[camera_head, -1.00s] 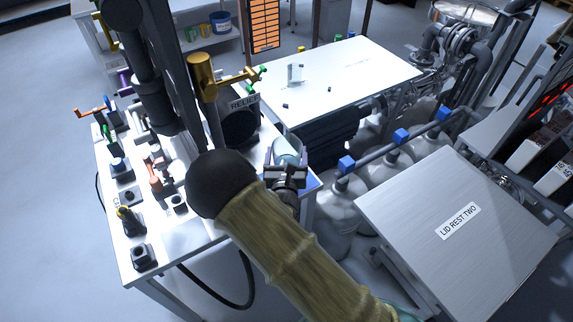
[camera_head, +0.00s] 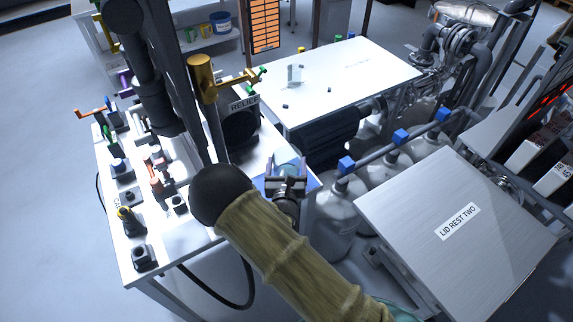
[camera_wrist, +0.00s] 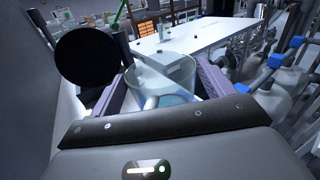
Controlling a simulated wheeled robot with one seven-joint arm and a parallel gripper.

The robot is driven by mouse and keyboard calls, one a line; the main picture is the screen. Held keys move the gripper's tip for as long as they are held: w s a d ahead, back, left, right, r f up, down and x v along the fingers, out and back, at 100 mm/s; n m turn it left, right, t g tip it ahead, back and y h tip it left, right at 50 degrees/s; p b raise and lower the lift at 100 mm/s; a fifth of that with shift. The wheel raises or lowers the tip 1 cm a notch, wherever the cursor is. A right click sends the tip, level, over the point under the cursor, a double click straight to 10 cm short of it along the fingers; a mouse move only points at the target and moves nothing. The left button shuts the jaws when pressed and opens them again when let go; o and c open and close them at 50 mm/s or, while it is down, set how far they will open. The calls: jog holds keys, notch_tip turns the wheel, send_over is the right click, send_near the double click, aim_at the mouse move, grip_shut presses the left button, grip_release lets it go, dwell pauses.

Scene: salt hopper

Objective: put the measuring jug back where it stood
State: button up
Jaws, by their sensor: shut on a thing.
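The measuring jug (camera_wrist: 165,75) is a clear vessel with a bluish tint low inside it, seen close up in the wrist view. My gripper (camera_wrist: 167,90) is shut on it, with one purple-grey finger on each side. In the head view my gripper (camera_head: 286,180) is over the right end of the white valve table, above a blue patch (camera_head: 310,182). Only the jug's top (camera_head: 288,163) shows there, beyond the fingers. The jug's base is hidden, so I cannot tell whether it touches the table.
The valve table (camera_head: 215,235) carries several valves, a yellow-handled post (camera_head: 203,80) and a dark round part marked RELIEF (camera_head: 240,130). A white table (camera_head: 350,75) with small items stands behind. Blue-capped white vessels (camera_head: 335,210) and the LID REST TWO plate (camera_head: 460,225) are at right.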

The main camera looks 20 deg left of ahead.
jog(key=shift+f, duration=0.15)
jog(key=o, duration=1.8)
jog(key=shift+c, duration=0.2)
jog(key=shift+w+r, duration=0.15)
jog(key=shift+r, duration=0.05)
jog(key=shift+s+f, duration=0.1)
jog(key=shift+s, duration=0.25)
jog(key=b+v, duration=0.2)
jog(key=v, duration=0.9)
jog(key=shift+s, duration=0.3)
jog(key=shift+w+d, duration=0.1)
jog(key=shift+d, duration=0.1)
